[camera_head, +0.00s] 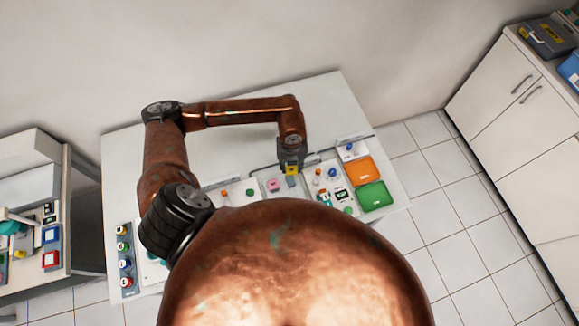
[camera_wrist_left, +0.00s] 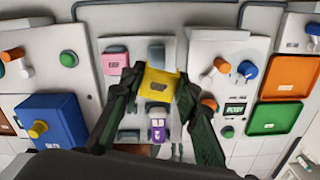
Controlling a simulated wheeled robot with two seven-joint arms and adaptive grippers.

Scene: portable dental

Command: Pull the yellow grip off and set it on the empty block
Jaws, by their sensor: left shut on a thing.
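The yellow grip (camera_wrist_left: 157,84) is between the two fingers of my left gripper (camera_wrist_left: 152,100) in the left wrist view. A bare grey-blue block (camera_wrist_left: 156,53) stands just past the grip, beside a pink block (camera_wrist_left: 115,62). A purple piece (camera_wrist_left: 158,130) and a grey block (camera_wrist_left: 128,136) sit between the fingers on the near side. I cannot tell whether the grip touches anything below. My right gripper is not in view.
An orange tray (camera_wrist_left: 284,78) and a green tray (camera_wrist_left: 273,118) lie to the right. A panel with knobs and a small display (camera_wrist_left: 235,108) is nearer. A blue box (camera_wrist_left: 50,118) with a yellow knob stands left. The table's back (camera_head: 230,120) is clear beneath my arm.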

